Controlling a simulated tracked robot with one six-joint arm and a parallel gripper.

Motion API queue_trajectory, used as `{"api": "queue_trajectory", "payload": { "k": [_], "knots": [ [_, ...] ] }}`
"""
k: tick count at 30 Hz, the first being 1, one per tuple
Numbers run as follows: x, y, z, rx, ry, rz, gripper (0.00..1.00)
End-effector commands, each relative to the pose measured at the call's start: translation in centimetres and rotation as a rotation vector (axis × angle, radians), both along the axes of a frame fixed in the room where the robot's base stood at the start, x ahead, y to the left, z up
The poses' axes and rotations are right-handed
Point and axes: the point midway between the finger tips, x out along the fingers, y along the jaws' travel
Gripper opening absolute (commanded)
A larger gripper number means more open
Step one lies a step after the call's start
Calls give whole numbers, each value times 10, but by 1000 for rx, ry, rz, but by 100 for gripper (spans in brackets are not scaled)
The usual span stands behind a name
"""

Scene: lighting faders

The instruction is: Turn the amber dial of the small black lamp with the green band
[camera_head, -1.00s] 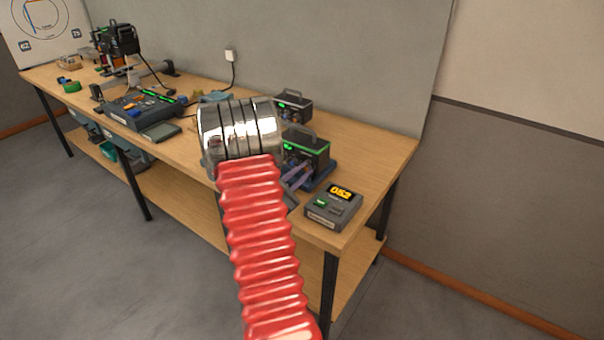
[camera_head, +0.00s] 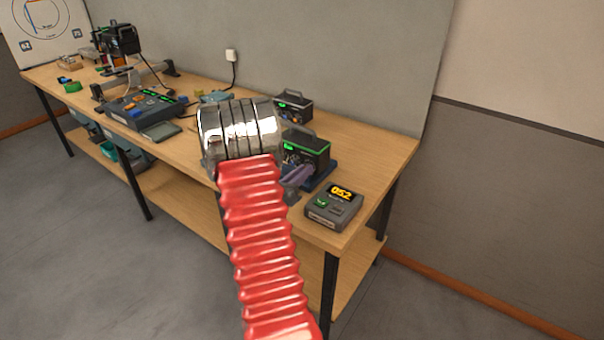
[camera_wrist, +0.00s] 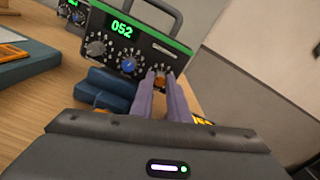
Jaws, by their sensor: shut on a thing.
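The small black lamp (camera_head: 318,150) with the green band stands near the right end of the bench, partly hidden by my arm in the head view. In the wrist view the lamp (camera_wrist: 182,46) shows a green 052, a grey dial, a blue dial (camera_wrist: 129,65) and the amber dial (camera_wrist: 161,82). My gripper (camera_wrist: 161,78) has its two purple fingers on either side of the amber dial, shut on it. In the head view my gripper (camera_head: 297,177) reaches the lamp's front; the amber dial is hidden there.
A grey box (camera_head: 334,208) with an amber 052 display stands at the bench's front right. A second black lamp (camera_head: 294,105) stands behind. A fader console (camera_head: 140,110) and other gear stand to the left. The blue base (camera_head: 322,178) lies under the near lamp.

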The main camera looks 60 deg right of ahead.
Motion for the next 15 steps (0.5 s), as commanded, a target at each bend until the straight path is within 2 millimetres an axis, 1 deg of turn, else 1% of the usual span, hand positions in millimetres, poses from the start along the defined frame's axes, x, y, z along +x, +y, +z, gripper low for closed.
{"api": "queue_trajectory", "payload": {
  "k": [1,6,15],
  "knots": [
    [0,1,-5,18,36,3,0],
    [0,1,-5,33,130,3,0],
    [0,1,-6,44,199,3,0]
  ]
}}
